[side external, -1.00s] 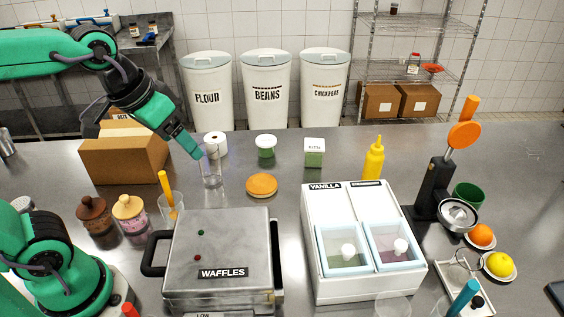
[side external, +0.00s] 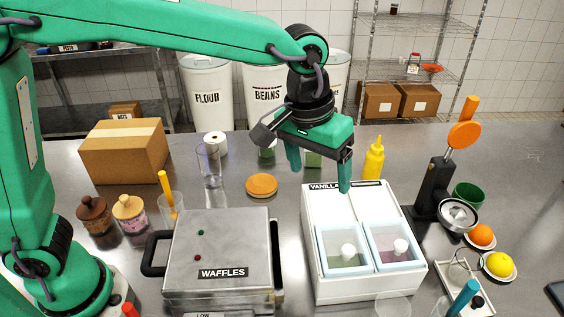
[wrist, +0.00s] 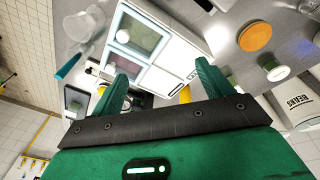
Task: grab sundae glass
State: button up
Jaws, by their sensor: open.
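A tall clear glass (side external: 212,178) stands upright on the steel counter, left of centre in the side view, behind the waffle maker. A second clear glass (side external: 393,304) is partly cut off at the bottom edge; it also seems to show in the wrist view (wrist: 84,24). I cannot tell for certain which one is the sundae glass. My gripper (side external: 318,174) is open and empty, its fingers pointing down above the back left of the ice cream box. It is well to the right of the tall glass, touching neither glass. Both fingers show in the wrist view (wrist: 164,70).
The white ice cream box (side external: 312,270) stands at centre right, with the waffle maker (side external: 222,245) to its left. A yellow bottle (side external: 373,160), an orange disc (side external: 262,186) and a juicer (side external: 435,185) stand nearby. A cardboard box (side external: 122,155) is at the back left.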

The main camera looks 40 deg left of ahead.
jog(key=d+f, duration=0.5)
jog(key=d, duration=0.5)
jog(key=g+y, duration=0.1)
jog(key=g, duration=0.1)
send_near(391, 311)
jog(key=shift+s+f, duration=0.9)
jog(key=shift+f, duration=0.15)
jog(key=shift+f, duration=0.1)
jog(key=shift+s+f, duration=0.1)
jog(key=shift+f, duration=2.4)
jog(key=shift+c, duration=0.5)
jog(key=c, duration=1.1)
jog(key=shift+c, duration=0.2)
